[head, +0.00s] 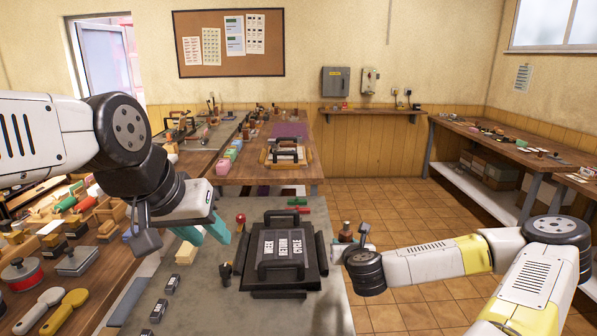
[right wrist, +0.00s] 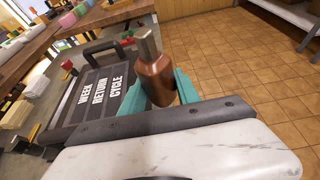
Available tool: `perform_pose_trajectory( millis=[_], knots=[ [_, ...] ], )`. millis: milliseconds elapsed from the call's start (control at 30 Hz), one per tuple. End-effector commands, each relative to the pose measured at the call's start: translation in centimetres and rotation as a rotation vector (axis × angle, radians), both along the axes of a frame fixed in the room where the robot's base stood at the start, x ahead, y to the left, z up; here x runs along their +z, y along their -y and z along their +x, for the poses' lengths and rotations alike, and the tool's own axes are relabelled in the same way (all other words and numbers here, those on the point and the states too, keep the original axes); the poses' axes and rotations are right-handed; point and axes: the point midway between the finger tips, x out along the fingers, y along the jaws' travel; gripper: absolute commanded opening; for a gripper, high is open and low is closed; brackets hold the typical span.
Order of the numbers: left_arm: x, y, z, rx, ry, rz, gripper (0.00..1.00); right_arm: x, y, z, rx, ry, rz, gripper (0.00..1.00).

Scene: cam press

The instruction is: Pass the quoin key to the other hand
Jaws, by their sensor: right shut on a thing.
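The quoin key, with a brown wooden handle and a short metal shank, shows in the right wrist view (right wrist: 156,75) and small in the head view (head: 346,232). My right gripper (right wrist: 160,92) is shut on its handle with teal fingers, the metal end pointing up and away. In the head view the right gripper is mostly hidden behind its own wrist, at the right edge of the grey table. My left gripper (head: 204,234) is open and empty, its teal fingers over the left part of the grey table, well apart from the key.
A black frame with a handle and the words WEEK RETURN CYCLE (head: 284,248) lies on the grey table (head: 205,310) between the grippers. A red-knobbed tool (head: 240,221) and a black-handled tool (head: 226,273) stand left of it. A cluttered wooden bench (head: 105,255) is at left.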

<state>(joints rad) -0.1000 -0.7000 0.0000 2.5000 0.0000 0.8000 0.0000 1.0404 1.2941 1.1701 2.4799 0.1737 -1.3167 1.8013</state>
Motion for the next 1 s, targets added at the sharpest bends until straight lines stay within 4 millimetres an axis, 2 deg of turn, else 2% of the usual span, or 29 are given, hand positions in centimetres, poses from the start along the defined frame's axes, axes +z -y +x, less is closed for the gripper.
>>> perform_pose_trajectory(
  millis=[167,267,1000],
  knots=[
    [0.0,0.0,0.0,0.000,0.000,0.000,0.36,2.2,-0.6,0.4,-0.007,0.009,-0.004,0.00],
    [0.0,0.0,0.0,0.000,0.000,0.000,0.36,4.5,-1.5,0.9,-0.003,0.010,-0.005,0.00],
    [0.0,0.0,0.0,0.000,0.000,0.000,0.36,24.8,-9.6,5.2,0.022,0.005,-0.001,0.00]
  ],
)
